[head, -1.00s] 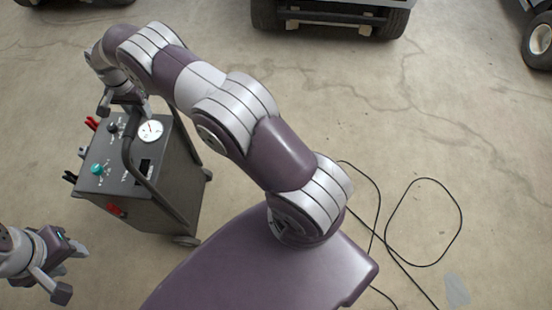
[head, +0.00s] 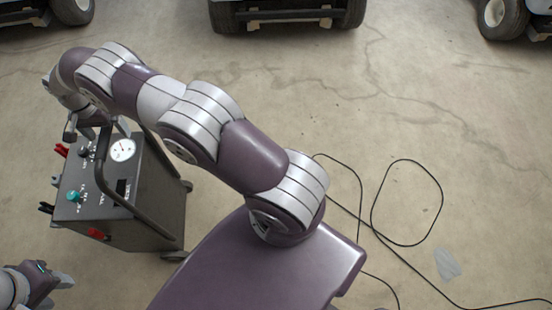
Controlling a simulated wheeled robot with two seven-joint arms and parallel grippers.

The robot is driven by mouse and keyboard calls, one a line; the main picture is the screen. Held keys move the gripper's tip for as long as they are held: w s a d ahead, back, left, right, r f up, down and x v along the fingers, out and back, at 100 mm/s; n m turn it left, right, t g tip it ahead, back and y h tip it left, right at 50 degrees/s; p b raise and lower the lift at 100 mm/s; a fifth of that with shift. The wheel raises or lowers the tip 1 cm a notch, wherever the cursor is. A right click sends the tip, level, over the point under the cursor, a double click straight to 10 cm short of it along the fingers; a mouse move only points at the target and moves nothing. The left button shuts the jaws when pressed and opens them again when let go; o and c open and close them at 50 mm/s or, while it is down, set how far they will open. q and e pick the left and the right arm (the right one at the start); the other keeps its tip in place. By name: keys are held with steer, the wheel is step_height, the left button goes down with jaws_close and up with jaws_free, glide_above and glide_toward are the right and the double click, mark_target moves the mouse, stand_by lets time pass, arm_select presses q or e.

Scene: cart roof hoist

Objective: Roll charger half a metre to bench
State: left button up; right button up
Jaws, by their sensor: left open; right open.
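The charger (head: 145,228) is a dark grey upright box on wheels at the left of the head view. Its top carries a white dial gauge (head: 122,149), a teal knob (head: 73,196) and a dark knob. A black tubular handle (head: 121,204) rises along its right side. My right gripper (head: 97,128) is open at the far end of this handle, with its fingers either side of the bar; contact cannot be told. My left gripper (head: 58,290) is open at the lower left corner, apart from the charger and partly cut off. No bench is in view.
A black cable (head: 372,205) lies looped on the concrete floor at the right, near a grey patch (head: 447,264). Wheeled carts (head: 286,14) stand along the top edge. Red and black clamps (head: 61,150) hang on the charger's left side. The middle floor is clear.

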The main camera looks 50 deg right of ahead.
step_height(320, 180, up, 9)
steer(key=p, duration=0.8)
steer(key=shift+r+p, duration=0.1)
steer(key=shift+p, duration=0.3)
steer(key=shift+w+n, duration=0.25)
steer(key=shift+n, duration=0.45)
steer(key=s+d+r+n+b, duration=0.1)
steer(key=s+d+n+b, duration=0.1)
steer(key=s, duration=0.8)
steer(key=s+d+r+n+t+b, duration=0.1)
steer(key=s+d+r+n+b, duration=0.1)
steer(key=s, duration=0.8)
steer(key=s+d+r+n+b, duration=0.1)
steer(key=s+d+n+b, duration=0.2)
steer(key=s, duration=0.7)
steer(key=shift+d+r+n+b, duration=0.15)
steer(key=shift+r+n+b, duration=0.1)
steer(key=shift+n+b, duration=0.55)
